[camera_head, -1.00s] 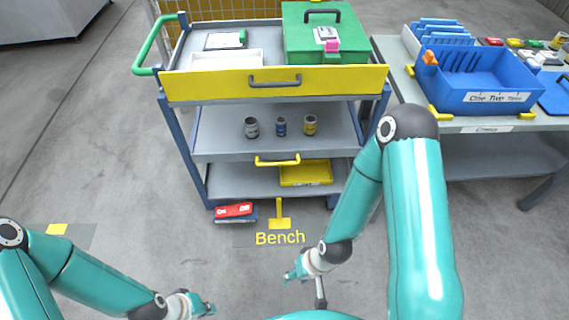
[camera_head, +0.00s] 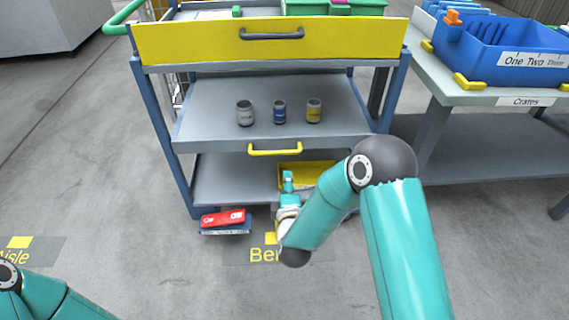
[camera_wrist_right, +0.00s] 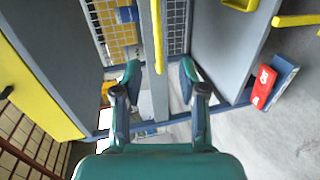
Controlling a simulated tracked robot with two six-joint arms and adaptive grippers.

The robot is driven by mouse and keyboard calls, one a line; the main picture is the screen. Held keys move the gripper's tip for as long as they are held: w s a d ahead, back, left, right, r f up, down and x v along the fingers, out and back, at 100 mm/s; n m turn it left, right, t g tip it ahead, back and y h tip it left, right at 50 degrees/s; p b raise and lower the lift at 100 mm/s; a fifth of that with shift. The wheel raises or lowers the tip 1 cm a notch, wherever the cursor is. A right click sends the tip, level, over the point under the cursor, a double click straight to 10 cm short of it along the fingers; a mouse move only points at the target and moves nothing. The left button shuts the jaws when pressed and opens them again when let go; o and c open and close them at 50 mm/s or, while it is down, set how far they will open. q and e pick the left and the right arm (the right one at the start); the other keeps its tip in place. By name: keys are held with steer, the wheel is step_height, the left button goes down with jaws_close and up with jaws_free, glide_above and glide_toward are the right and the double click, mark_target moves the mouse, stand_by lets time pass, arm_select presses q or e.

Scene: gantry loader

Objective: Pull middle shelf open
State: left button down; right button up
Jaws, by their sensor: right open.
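The middle shelf (camera_head: 210,125) of the cart is a grey tray with three small cans on it. Its yellow handle (camera_head: 275,152) is on the front edge. In the right wrist view, the handle (camera_wrist_right: 157,40) runs upright in the picture along the shelf's edge, lined up between the fingers. My right gripper (camera_head: 288,180) is just below the handle in the head view. The right wrist view shows its fingers (camera_wrist_right: 158,75) spread and empty; I cannot tell whether they reach around the handle. My left gripper is out of view; only part of that arm shows.
A yellow drawer front (camera_head: 200,42) is above the shelf. The bottom shelf (camera_head: 225,180) holds a yellow tray (camera_head: 310,172). A red box (camera_head: 223,218) lies at the cart's foot. A table (camera_head: 430,95) with a blue crate (camera_head: 500,55) stands to the right.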

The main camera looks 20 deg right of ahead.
mark_target(284, 153)
steer(key=b+x, duration=0.2)
steer(key=x, duration=1.5)
steer(key=shift+r+b, duration=0.2)
steer(key=shift+b, duration=0.15)
steer(key=shift+s, duration=0.1)
jaws_close()
